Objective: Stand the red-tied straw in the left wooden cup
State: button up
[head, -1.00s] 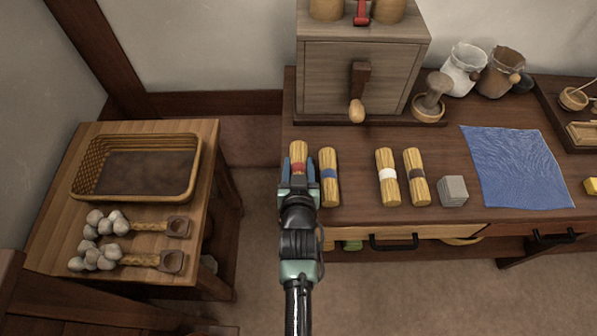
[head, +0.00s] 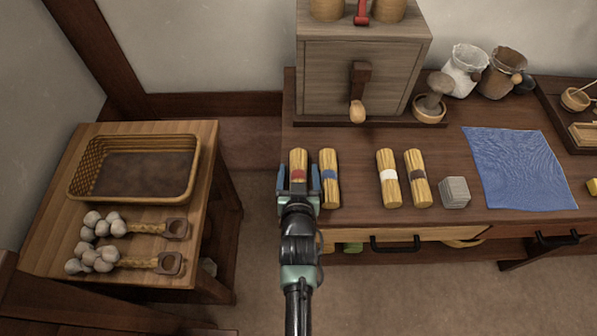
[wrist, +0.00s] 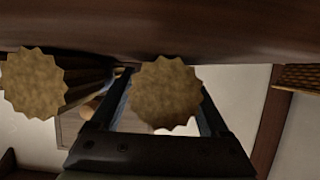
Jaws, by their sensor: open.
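The red-tied straw (head: 298,160) lies on the dark table near its front edge, a bundle with a red band. My gripper (head: 298,182) is open at its near end, one finger on each side. In the wrist view the straw's round end (wrist: 167,95) shows between the fingers (wrist: 168,108); I see no grip on it. The left wooden cup (head: 326,8) stands on the grey wooden cabinet, cut off by the top edge, so its inside is hidden.
The blue-tied straw (head: 329,165) lies close to the right finger. White-tied (head: 388,160) and brown-tied (head: 417,165) bundles lie farther right, beside a grey block (head: 454,192). Another wooden cup (head: 388,10) and a red thing (head: 362,12) are on the cabinet (head: 330,75).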

jog(key=shift+s+r, duration=0.2)
jog(key=shift+r, duration=0.05)
jog(key=p+v, duration=0.3)
jog(key=v, duration=0.8)
jog(key=shift+s+r, duration=0.15)
jog(key=shift+s, duration=0.1)
jog(key=w+r+t, duration=0.2)
jog(key=w+r, duration=0.2)
jog(key=r, duration=0.6)
jog(key=w+r+t, duration=0.2)
jog(key=w+r, duration=0.1)
jog(key=r, duration=0.7)
jog(key=w+r+t, duration=0.2)
jog(key=w+r, duration=0.2)
jog(key=r, duration=0.6)
jog(key=s+r+t, duration=0.2)
jog(key=s+r, duration=0.2)
jog(key=r, duration=0.7)
jog(key=s+r+t, duration=0.3)
jog(key=s+r, duration=0.2)
jog(key=r, duration=0.7)
jog(key=s+r+t, duration=0.2)
jog(key=s+r, duration=0.3)
jog(key=r, duration=0.7)
jog(key=shift+s+t, duration=0.15)
jog(key=shift+t, duration=0.25)
